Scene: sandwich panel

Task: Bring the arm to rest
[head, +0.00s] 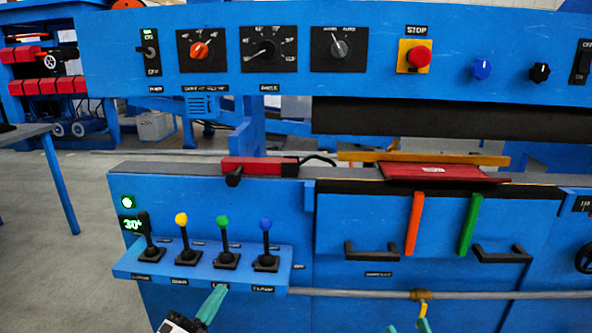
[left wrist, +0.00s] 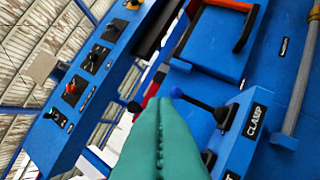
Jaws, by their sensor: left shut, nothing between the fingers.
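My left gripper (head: 217,293) is shut and empty, its teal fingers pointing up just below the lever shelf (head: 125,270). In the left wrist view its fingers (left wrist: 165,110) are pressed together, in front of the blue-knobbed lever (left wrist: 195,101) and the CLAMP label (left wrist: 255,121). In the head view, a black-knobbed lever (head: 145,228), a yellow-knobbed lever (head: 183,233), a green-knobbed lever (head: 224,236) and the blue-knobbed lever (head: 266,238) stand on the shelf. Two teal tips of my right gripper (head: 408,328) show apart at the bottom edge; the rest is cut off.
Above is a blue panel with dials, a red STOP button (head: 418,57) and knobs. Orange (head: 415,222) and green (head: 469,223) bars and black handles (head: 376,251) are on the machine front. A pipe (head: 350,293) with a yellow valve handle (head: 423,308) runs below.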

